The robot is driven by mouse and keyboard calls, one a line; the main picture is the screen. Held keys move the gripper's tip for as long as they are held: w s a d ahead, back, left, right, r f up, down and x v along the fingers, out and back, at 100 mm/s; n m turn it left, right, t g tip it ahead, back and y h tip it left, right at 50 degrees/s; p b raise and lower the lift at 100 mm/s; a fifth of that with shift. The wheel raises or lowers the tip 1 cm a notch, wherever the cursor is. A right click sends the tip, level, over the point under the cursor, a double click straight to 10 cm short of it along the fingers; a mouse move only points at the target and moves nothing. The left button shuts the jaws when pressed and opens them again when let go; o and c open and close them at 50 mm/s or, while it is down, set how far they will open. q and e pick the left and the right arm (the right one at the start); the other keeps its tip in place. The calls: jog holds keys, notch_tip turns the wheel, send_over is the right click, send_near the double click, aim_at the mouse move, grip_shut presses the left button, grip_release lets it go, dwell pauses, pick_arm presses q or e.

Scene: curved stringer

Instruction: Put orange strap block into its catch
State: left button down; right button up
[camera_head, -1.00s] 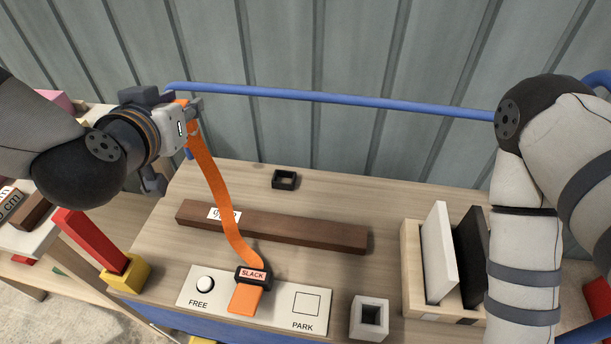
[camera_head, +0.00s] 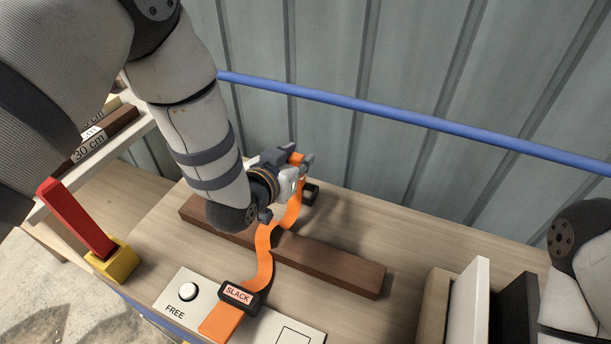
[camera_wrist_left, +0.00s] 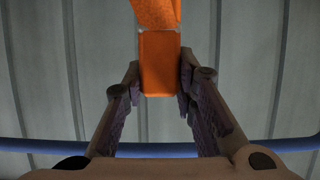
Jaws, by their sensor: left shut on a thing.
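The orange strap block (camera_wrist_left: 159,62) is between the fingers of my left gripper (camera_wrist_left: 158,85), which is shut on it. In the head view my left gripper (camera_head: 300,165) holds the block (camera_head: 296,158) near the small black square catch (camera_head: 311,193), which is partly hidden behind the gripper. I cannot tell from here whether the block touches the catch. The orange strap (camera_head: 264,245) runs from the block across the brown bar down to the black SLACK buckle (camera_head: 239,296). My right gripper is out of view.
The dark brown bar (camera_head: 330,265) lies across the table. A white panel (camera_head: 185,310) with a FREE button (camera_head: 188,291) is in front. A wooden rack (camera_head: 434,305) with white and black boards stands at right. A blue rail (camera_head: 400,116) runs behind. A yellow block (camera_head: 113,262) holds a red bar.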

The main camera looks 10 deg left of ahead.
aim_at(304, 174)
pick_arm(q)
jog(key=shift+w+d+f+b, duration=0.2)
jog(key=shift+w+f, duration=0.1)
jog(key=shift+f, duration=0.65)
jog(key=shift+w+d+f+b, duration=0.15)
jog(key=shift+w+f+b, duration=0.1)
jog(key=shift+f, duration=0.7)
jog(key=shift+w+d+f+b, duration=0.2)
jog(key=shift+w+f, duration=0.1)
jog(key=shift+f, duration=0.65)
jog(key=c, duration=1.3)
grip_release()
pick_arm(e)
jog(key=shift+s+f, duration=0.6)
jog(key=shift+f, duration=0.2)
pick_arm(q)
jog(key=shift+r, duration=0.15)
jog(key=p+v, duration=0.2)
jog(key=v, duration=1)
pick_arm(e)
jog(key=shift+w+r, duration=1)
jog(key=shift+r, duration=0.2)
